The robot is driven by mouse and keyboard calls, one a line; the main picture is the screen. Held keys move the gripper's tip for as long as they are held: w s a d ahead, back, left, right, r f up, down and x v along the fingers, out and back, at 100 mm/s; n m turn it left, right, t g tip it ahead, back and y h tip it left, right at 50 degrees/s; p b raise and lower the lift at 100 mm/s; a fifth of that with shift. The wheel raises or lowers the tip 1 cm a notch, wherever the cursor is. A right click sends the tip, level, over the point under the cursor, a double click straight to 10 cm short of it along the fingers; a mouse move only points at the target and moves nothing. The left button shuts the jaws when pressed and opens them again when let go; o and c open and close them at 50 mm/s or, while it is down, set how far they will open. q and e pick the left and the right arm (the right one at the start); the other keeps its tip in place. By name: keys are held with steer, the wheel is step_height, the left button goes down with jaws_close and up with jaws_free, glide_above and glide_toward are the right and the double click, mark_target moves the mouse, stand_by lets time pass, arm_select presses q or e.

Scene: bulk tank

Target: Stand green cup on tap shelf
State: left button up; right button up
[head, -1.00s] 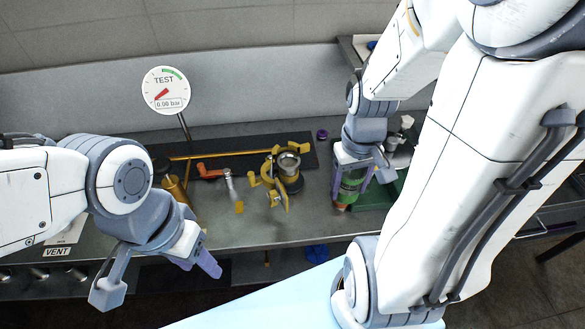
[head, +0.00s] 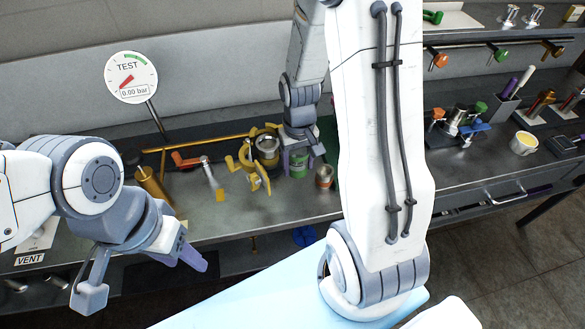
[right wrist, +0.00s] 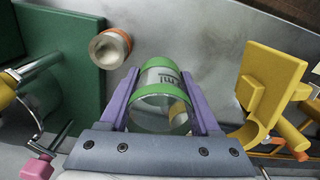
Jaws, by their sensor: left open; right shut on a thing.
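My left gripper (head: 145,280) is open and empty in front of the bench.
A pressure gauge (head: 131,78) rises at the back left.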

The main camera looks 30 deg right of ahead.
mark_target(294, 172)
steer(key=shift+w+a+f, duration=0.1)
steer(key=shift+w+f, duration=0.4)
steer(key=shift+w, duration=0.4)
steer(key=shift+f+p, duration=0.3)
steer(key=shift+f, duration=1.75)
steer(key=shift+f, duration=0.1)
steer(key=shift+f, duration=0.15)
steer(key=o, duration=1.3)
